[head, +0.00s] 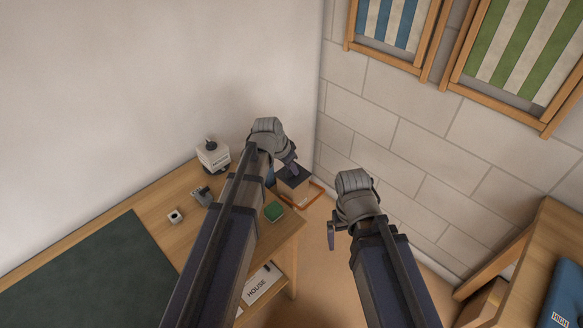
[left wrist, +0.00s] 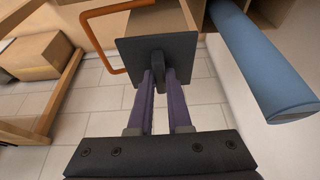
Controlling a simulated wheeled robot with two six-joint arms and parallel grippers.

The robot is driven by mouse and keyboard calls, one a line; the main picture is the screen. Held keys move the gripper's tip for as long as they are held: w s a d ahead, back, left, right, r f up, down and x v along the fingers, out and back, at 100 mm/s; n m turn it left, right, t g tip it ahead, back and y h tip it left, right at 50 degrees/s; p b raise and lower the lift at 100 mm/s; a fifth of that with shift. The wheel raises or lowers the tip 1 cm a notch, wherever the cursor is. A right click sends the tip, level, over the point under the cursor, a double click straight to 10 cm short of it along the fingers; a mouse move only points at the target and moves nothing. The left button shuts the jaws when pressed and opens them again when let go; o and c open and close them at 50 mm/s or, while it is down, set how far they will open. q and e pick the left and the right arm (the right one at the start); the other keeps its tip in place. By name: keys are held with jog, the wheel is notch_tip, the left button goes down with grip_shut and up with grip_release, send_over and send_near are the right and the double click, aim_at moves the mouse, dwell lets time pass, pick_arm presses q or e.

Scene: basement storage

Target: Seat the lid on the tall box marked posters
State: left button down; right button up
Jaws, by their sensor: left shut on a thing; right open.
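My left gripper (head: 288,167) is shut on the upright handle of a dark square lid (head: 295,178), held out past the table's far right corner. In the left wrist view the lid (left wrist: 132,52) is between the fingertips (left wrist: 165,72) and hides much of what is behind it. A pale surface (left wrist: 172,18) shows behind the lid there; I cannot tell whether it is the tall box. No posters marking is readable in either view. My right gripper (head: 331,236) is open and empty, right of the table.
The wooden table (head: 160,208) carries a white box (head: 213,154), a green block (head: 274,211) and small items. A box marked HOUSE (head: 262,284) is below. An orange bar (left wrist: 112,68) and blue cylinder (left wrist: 262,62) flank the lid. A block wall (head: 425,150) stands close behind.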

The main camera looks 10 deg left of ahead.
pick_arm(q)
jog(key=c, duration=0.8)
grip_release()
notch_tip(320, 180, up, 7)
jog(key=p, duration=0.7)
jog(key=shift+s, duration=0.1)
jog(key=s+d+n+g+y, duration=0.1)
jog(key=s+d, duration=0.1)
jog(key=s, duration=0.5)
jog(key=s+d+f+n+g+y, duration=0.1)
jog(key=s+d, duration=0.2)
jog(key=s, duration=0.4)
jog(key=s+d+n+g+y, duration=0.1)
jog(key=s+d+g, duration=0.1)
jog(key=s, duration=0.5)
jog(key=shift+d+f+y, duration=0.2)
jog(key=shift+f+y, duration=0.1)
jog(key=shift+y, duration=0.1)
